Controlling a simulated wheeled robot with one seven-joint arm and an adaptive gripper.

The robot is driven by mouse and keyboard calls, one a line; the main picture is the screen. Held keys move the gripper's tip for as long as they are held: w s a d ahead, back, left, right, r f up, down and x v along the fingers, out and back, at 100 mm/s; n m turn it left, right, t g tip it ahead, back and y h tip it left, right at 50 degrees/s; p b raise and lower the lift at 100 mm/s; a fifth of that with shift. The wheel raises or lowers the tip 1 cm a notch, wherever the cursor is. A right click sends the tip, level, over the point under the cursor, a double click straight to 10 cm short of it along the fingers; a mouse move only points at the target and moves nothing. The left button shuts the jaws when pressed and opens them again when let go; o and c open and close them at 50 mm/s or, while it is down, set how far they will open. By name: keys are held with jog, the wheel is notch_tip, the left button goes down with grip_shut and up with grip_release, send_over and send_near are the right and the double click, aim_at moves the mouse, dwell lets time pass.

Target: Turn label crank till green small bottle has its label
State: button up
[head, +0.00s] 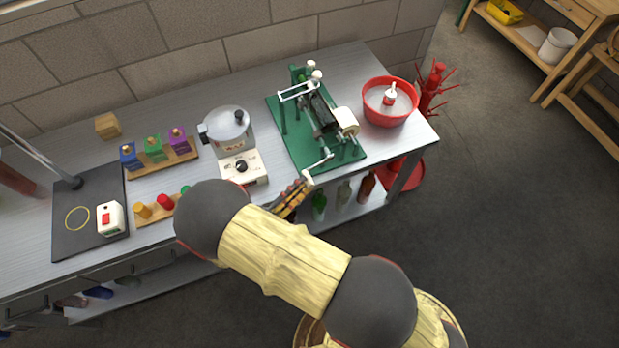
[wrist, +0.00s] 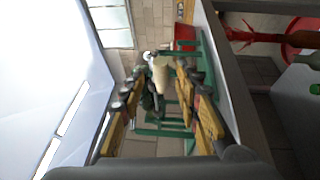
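The green labelling machine (head: 300,145) stands on the steel bench, with a cream label roll (head: 346,121) on its right side. Its label crank (head: 318,163) reaches toward the bench's front edge and ends in a pale handle (head: 308,178). My gripper (head: 300,186) is beside this handle; contact cannot be told. In the wrist view my gripper (wrist: 162,88) has its fingers spread, with a cream cylinder (wrist: 162,73) showing between or beyond them. A dark shape (head: 321,108) lies in the machine; I cannot tell whether it is the green small bottle or bears a label.
A red tub (head: 370,111) holding a small red-and-white item stands right of the machine. A grey pot-like device (head: 228,124) stands left. Bottles, one green (head: 319,207), are under the bench. A red bottle tree (head: 433,88) stands beyond the right end.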

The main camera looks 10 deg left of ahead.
jog(key=shift+x, duration=1.8)
jog(key=shift+c, duration=0.6)
jog(key=c, duration=0.7)
grip_shut()
